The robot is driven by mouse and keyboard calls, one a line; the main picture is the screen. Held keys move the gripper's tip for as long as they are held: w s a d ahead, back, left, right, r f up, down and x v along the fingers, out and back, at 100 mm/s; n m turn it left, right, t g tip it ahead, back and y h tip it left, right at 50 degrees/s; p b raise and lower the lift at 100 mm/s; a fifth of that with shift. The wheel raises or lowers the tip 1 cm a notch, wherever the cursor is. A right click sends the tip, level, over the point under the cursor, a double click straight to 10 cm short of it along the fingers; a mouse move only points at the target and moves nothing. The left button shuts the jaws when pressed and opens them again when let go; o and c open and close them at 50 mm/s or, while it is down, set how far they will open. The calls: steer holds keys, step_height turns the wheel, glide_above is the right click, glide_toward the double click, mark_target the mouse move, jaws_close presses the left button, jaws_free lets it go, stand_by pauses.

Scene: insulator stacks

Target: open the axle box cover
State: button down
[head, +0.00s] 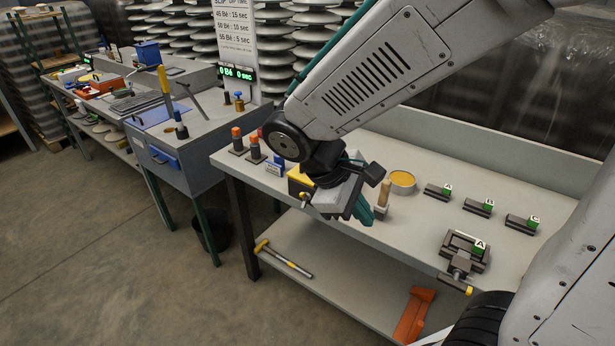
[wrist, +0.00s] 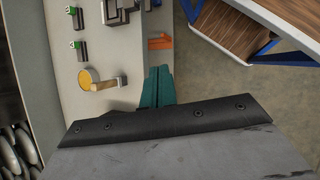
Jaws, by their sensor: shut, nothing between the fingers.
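My gripper (head: 362,212) has teal fingers that point down over the front edge of the right-hand workbench. In the wrist view the fingers (wrist: 157,88) are together with nothing between them. A yellow box-like part (head: 300,183) shows just left of my gripper, partly hidden by it; I cannot tell whether it is the axle box or its cover. No part is clearly identifiable as the axle box cover.
A round yellow-topped tin (head: 402,182) and a wooden-handled tool (head: 384,194) stand right of my gripper. Several green-tagged dark blocks (head: 478,207) sit behind the fixture. A hammer (head: 284,260) and an orange part (head: 414,315) lie on the lower shelf. Floor at left is clear.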

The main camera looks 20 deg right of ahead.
steer(key=w+a+f+n+t+h, duration=0.3)
steer(key=w+a+n+t, duration=0.2)
steer(key=w+n, duration=0.4)
steer(key=w+a+f+n+t+h, duration=0.2)
steer(key=w+a+f+n+t, duration=0.4)
steer(key=w, duration=0.5)
steer(key=shift+n+g, duration=0.4)
steer(key=shift+n, duration=0.3)
steer(key=w+d, duration=0.1)
steer(key=d, duration=0.2)
steer(key=w+d, duration=0.2)
steer(key=d, duration=0.1)
steer(key=w+d+f, duration=0.1)
steer(key=w+d, duration=0.1)
steer(key=d, duration=0.1)
steer(key=shift+w, duration=0.1)
